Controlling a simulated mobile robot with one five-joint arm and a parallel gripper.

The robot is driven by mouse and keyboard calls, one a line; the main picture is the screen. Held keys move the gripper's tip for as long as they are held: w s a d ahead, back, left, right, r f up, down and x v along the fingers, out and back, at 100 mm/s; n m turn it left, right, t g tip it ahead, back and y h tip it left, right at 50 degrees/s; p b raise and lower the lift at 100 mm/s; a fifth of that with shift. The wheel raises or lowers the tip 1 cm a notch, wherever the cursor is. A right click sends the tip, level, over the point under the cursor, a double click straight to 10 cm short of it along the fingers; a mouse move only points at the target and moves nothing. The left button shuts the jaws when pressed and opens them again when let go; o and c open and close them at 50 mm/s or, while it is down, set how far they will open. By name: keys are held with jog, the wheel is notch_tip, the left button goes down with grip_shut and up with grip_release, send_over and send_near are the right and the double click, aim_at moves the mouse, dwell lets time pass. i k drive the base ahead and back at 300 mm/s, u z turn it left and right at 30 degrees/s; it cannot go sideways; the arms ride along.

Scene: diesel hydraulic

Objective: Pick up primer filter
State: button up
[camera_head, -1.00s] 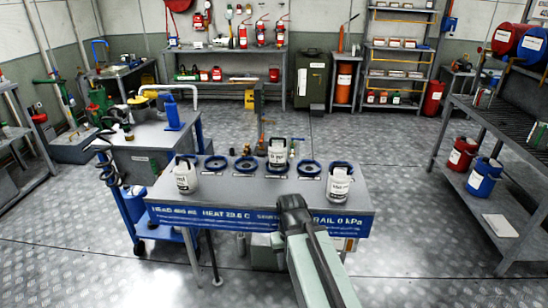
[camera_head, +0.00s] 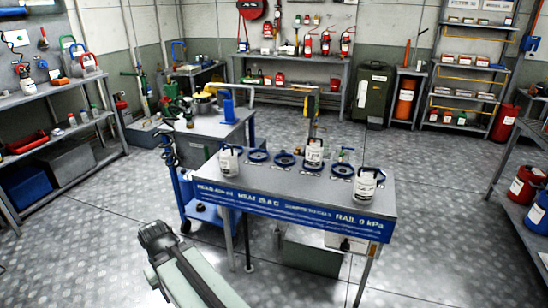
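White canisters with dark handles stand on the grey bench with the blue front panel (camera_head: 290,212): one at its left end (camera_head: 229,162), one at the middle back (camera_head: 314,154) and one near its right end (camera_head: 367,186). Their labels are too small to read, so I cannot tell which thing is the primer filter. A similar white canister (camera_head: 28,88) stands on the left shelf. My gripper (camera_head: 156,238), at the end of my arm, is low in front of the bench's left side, apart from the canisters. Its fingers are not clear, and nothing shows held in it.
A blue trolley (camera_head: 190,195) stands at the bench's left. The left shelf (camera_head: 75,80) holds a red tray (camera_head: 27,142) and bottles. Red and blue drums stand at the right. The floor (camera_head: 90,245) front left is clear.

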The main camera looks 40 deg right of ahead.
aim_at(313, 159)
jog(key=u, duration=1.95)
jog(key=k, duration=2.5)
jog(key=z, duration=0.65)
jog(key=i, duration=1)
jog(key=u, duration=0.1)
